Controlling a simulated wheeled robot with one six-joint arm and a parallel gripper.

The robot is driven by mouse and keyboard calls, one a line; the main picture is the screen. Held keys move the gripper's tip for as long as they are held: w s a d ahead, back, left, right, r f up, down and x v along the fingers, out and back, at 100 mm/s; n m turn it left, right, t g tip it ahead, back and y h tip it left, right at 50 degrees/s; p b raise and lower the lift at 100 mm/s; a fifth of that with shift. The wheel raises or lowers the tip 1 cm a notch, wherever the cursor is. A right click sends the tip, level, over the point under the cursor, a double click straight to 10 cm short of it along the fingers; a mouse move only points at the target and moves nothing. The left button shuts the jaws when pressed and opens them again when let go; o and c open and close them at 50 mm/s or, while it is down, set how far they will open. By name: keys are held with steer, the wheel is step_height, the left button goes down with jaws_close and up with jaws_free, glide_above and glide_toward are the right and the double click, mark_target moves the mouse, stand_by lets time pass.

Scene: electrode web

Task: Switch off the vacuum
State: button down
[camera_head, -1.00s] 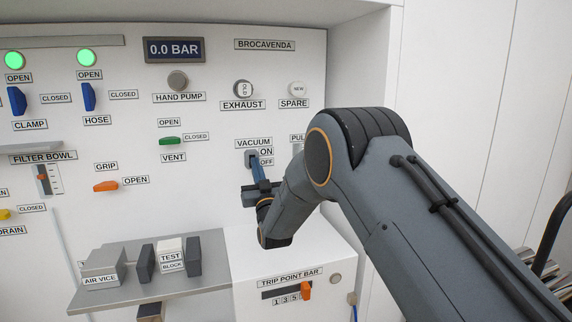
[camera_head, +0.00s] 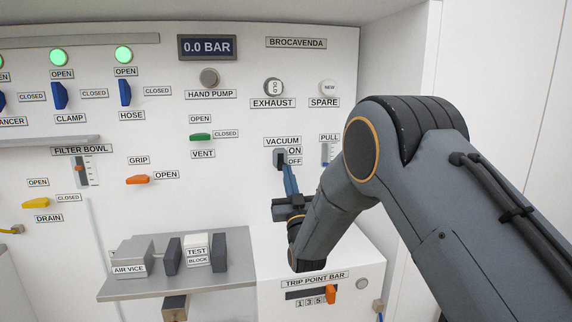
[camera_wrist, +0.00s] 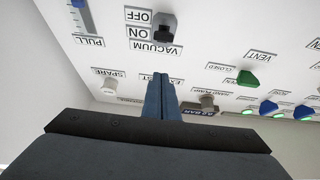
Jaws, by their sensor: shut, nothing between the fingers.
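The vacuum switch (camera_head: 279,157) is a dark toggle on the white panel, beside the ON label (camera_head: 295,151) and the OFF label (camera_head: 295,161) and under the VACUUM label (camera_head: 282,142). In the wrist view, which shows the panel upside down, the switch (camera_wrist: 164,28) is a dark block beside the same labels. I cannot tell firmly which way it is set. My gripper (camera_head: 287,168) is shut and empty, its fingers just below the switch in the head view. In the wrist view, the fingertips (camera_wrist: 160,80) show a gap from the switch; contact is not visible.
A PULL slider (camera_head: 325,153) is right of the switch, and a green vent handle (camera_head: 201,137) is to the left. Below are a shelf (camera_head: 150,292) with an air vice (camera_head: 132,254) and test block (camera_head: 197,242), and an orange trip point slider (camera_head: 331,293). The display (camera_head: 207,47) reads 0.0 BAR.

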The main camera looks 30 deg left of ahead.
steer(key=shift+s+d+f, duration=0.4)
steer(key=shift+s+f, duration=0.15)
steer(key=shift+f, duration=0.15)
steer(key=shift+s+d+f, duration=0.4)
steer(key=shift+s+f, duration=0.15)
steer(key=shift+f, duration=0.1)
steer(key=w+d+f+m+g+h+p, duration=0.1)
steer(key=w+d+g+h, duration=0.15)
steer(key=d, duration=0.45)
steer(key=w+d+f+m+g+h+p, duration=0.1)
steer(key=w+d+h, duration=0.15)
steer(key=d, duration=0.45)
steer(key=w+d+f+m+g+h, duration=0.1)
steer(key=w+d+f+g+h, duration=0.15)
steer(key=d, duration=0.45)
steer(key=s+d+f+g+h+p, duration=0.15)
steer(key=s+d+h, duration=0.3)
steer(key=d, duration=0.55)
steer(key=s+d+f+m+g+h+p, duration=0.25)
steer(key=s+d+g, duration=0.35)
steer(key=s+d, duration=1.05)
steer(key=s+d+m+g, duration=0.1)
steer(key=s+d+g, duration=0.1)
steer(key=s, duration=0.7)
steer(key=s+d+m+g, duration=0.1)
steer(key=s+d+g, duration=0.2)
steer(key=s, duration=0.6)
steer(key=shift+s+d, duration=0.3)
steer(key=shift+d, duration=0.6)
